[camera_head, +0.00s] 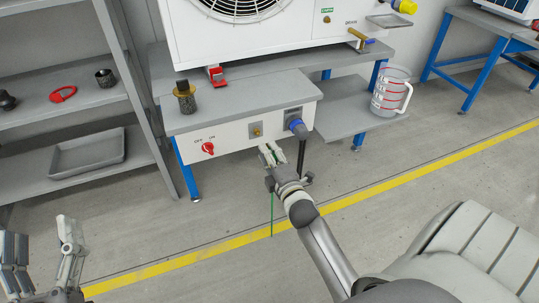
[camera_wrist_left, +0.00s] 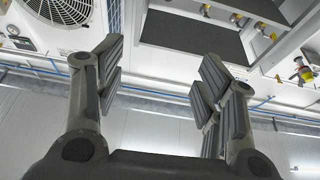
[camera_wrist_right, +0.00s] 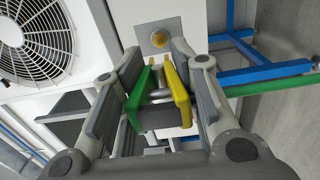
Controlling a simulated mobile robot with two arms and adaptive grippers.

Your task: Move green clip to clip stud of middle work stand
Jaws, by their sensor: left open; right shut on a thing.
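My right gripper (camera_head: 271,154) is shut on the green clip (camera_wrist_right: 138,90), which has green and yellow sides and a grey middle. In the head view the clip is small and mostly hidden between the fingers. A green cable (camera_head: 271,215) hangs below this gripper and also shows in the right wrist view (camera_wrist_right: 272,85). The work stand (camera_head: 229,97) has a white front panel with a brass stud on a grey plate (camera_head: 256,130). The stud (camera_wrist_right: 159,39) lies just beyond the clip, apparently apart from it. My left gripper (camera_head: 42,243) is open and empty at lower left.
The panel also carries a red switch (camera_head: 208,148) and a blue connector (camera_head: 298,127) beside the stud. A jug (camera_head: 388,92) is on the right shelf. Grey shelving (camera_head: 90,104) stands left.

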